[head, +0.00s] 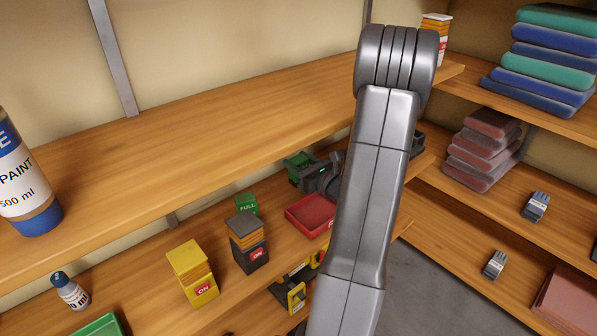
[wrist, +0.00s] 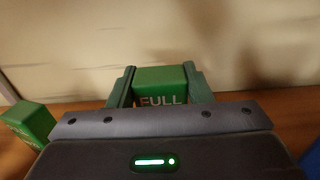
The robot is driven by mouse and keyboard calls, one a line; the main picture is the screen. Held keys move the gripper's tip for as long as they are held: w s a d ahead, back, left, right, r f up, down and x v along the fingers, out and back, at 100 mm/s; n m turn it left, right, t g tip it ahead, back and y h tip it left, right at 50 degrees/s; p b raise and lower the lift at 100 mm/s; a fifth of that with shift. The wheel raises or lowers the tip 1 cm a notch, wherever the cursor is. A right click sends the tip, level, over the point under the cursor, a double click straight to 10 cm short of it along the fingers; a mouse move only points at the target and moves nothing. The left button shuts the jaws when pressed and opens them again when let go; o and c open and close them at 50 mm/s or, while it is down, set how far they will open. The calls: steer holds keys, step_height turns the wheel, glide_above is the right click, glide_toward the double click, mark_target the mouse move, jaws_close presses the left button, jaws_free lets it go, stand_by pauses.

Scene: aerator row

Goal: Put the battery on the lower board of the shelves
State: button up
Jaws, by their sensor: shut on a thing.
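The battery, a green block marked FULL (wrist: 162,88), sits between the two fingers of my gripper (wrist: 160,76) in the wrist view. My gripper is shut on it from both sides. In the head view my gripper (head: 302,164) is at the back of the lower board (head: 150,300), under the upper board, and the held block is mostly hidden. Whether the battery touches the board is hidden. A second green block marked FULL (head: 247,205) stands on the lower board to the left; a green block (wrist: 30,122) also shows at the left of the wrist view.
A red tray (head: 311,215) lies in front of my gripper. A black-and-orange ON box (head: 248,243) and a yellow ON box (head: 192,273) stand to the left. The upper board (head: 180,135) runs above. Side shelves hold folded cloths (head: 545,60). Something blue (wrist: 312,158) shows at right.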

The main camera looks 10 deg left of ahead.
steer(key=shift+f, duration=1.55)
steer(key=shift+f, duration=0.2)
steer(key=o, duration=1.3)
steer(key=shift+r, duration=0.15)
steer(key=shift+d, duration=0.15)
steer(key=b+v, duration=0.1)
steer(key=v, duration=0.9)
steer(key=shift+s+d+b, duration=0.15)
steer(key=shift+b, duration=0.25)
steer(key=shift+s+d, duration=0.5)
steer(key=shift+d, duration=0.05)
